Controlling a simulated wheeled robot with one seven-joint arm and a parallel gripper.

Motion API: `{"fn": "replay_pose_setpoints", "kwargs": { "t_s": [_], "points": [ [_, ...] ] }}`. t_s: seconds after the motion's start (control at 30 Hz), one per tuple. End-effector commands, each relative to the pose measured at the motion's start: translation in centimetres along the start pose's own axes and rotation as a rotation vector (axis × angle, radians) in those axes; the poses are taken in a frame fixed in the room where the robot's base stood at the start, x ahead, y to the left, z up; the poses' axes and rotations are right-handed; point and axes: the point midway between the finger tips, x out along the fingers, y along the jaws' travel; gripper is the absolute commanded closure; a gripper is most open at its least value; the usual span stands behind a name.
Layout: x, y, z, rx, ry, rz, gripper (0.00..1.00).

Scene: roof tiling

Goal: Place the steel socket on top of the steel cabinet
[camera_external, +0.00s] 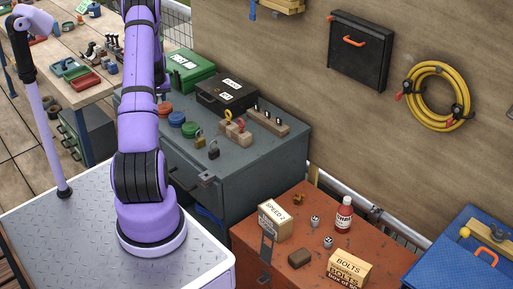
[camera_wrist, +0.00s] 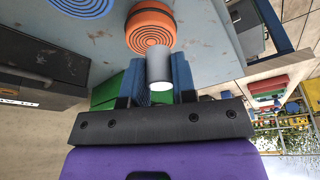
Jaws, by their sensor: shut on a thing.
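A plain grey cylinder, which I take as the steel socket (camera_wrist: 158,67), is held between the blue fingers of my gripper (camera_wrist: 157,80) in the wrist view. My gripper is shut on it. The grey steel cabinet (camera_external: 246,160) stands in the middle of the external view, with many items on top. Its grey top (camera_wrist: 110,50) also shows in the wrist view, beyond the socket. The gap between socket and top cannot be judged. In the external view my gripper and the held socket are hidden or out of frame.
The cabinet top bears an orange tin (camera_wrist: 150,27), a blue tin (camera_external: 176,118), a green first aid box (camera_external: 190,72), a black case (camera_external: 227,94), padlocks and wooden blocks. A rust-red cabinet (camera_external: 285,212) with boxes and a bottle (camera_external: 343,216) stands in front right.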

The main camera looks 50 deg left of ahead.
Motion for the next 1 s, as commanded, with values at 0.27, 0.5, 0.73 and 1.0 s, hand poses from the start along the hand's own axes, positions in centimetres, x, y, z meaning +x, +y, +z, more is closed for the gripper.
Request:
{"fn": "replay_pose_setpoints", "kwargs": {
  "t_s": [0.27,0.5,0.73,1.0],
  "points": [
    [1.7,-6.0,-0.3,-0.110,0.004,-0.039,0.98],
    [2.2,-6.2,-1.3,-0.120,0.006,-0.043,0.98],
    [4.0,-4.8,-5.5,-0.119,0.007,-0.043,0.98],
    [5.9,-3.3,-10.2,-0.118,0.007,-0.043,0.98]
  ]
}}
